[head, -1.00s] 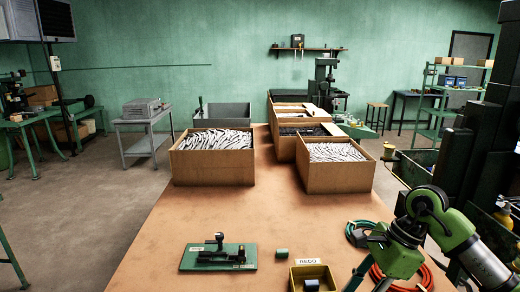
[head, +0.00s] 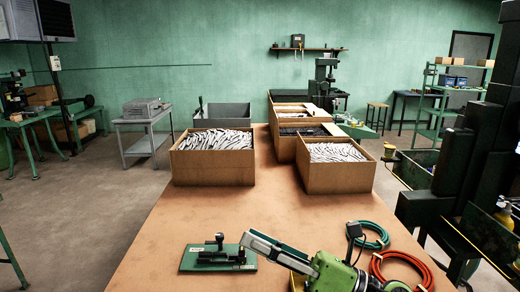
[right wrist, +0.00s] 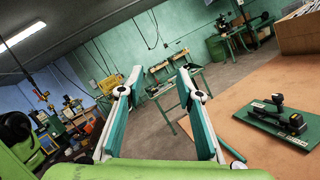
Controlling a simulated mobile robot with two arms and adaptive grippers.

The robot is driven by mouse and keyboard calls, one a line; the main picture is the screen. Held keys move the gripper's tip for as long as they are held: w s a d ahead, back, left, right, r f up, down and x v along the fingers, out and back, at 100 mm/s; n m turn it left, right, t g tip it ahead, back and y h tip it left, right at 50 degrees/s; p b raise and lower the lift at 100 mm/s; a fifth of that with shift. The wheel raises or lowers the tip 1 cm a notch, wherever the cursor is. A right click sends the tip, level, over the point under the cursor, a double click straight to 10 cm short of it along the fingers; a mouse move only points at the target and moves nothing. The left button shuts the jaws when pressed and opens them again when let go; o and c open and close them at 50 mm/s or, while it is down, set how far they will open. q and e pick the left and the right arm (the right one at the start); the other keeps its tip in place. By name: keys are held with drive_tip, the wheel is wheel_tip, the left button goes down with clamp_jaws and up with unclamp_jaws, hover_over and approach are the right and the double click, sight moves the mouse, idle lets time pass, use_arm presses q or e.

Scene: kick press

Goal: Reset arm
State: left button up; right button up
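My right gripper (head: 256,242) reaches in from the bottom right of the head view, low over the near part of the table, with its fingers pointing left. In the right wrist view the gripper (right wrist: 160,74) has its two fingers spread apart with nothing between them. The green plate with a black fixture (head: 218,256) lies on the table just left of the fingertips; it also shows at the right of the wrist view (right wrist: 280,122). The gripper hides most of the yellow bin (head: 297,284). My left gripper is not in view.
Cardboard boxes of pale parts stand farther back at left (head: 212,173) and right (head: 335,178). A green hose coil (head: 374,240) and a red hose coil (head: 402,262) lie at the table's right edge. The middle of the table (head: 215,213) is clear.

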drive_tip(key=w+d+f+m+t+h, duration=0.25)
drive_tip(key=d+m+t+h, duration=0.4)
drive_tip(key=m, duration=0.55)
drive_tip(key=w+d+f+m+t+h, duration=0.1)
drive_tip(key=w+d+m+t+h, duration=0.2)
drive_tip(key=d+m+t+h, duration=0.6)
drive_tip(key=s+d+f+m+g+h, duration=0.3)
drive_tip(key=f+m+g, duration=0.2)
drive_tip(key=f+m, duration=0.4)
drive_tip(key=s+d+f+m+g+h, duration=0.35)
drive_tip(key=f+m, duration=0.25)
drive_tip(key=f, duration=0.5)
drive_tip(key=s+a+f+m+g+y, duration=0.1)
drive_tip(key=s+f+m+g, duration=0.2)
drive_tip(key=s+f+g, duration=0.55)
drive_tip(key=s+a+f+m+g+y, duration=0.15)
drive_tip(key=s+f, duration=0.45)
drive_tip(key=s, duration=0.8)
wheel_tip(320, 180, down, 25)
drive_tip(key=s+d+g, duration=0.1)
drive_tip(key=s+g, duration=0.1)
drive_tip(key=s+d+f+g, duration=0.1)
drive_tip(key=s+d+f, duration=0.2)
drive_tip(key=s+f, duration=1.4)
drive_tip(key=shift+s, duration=0.15)
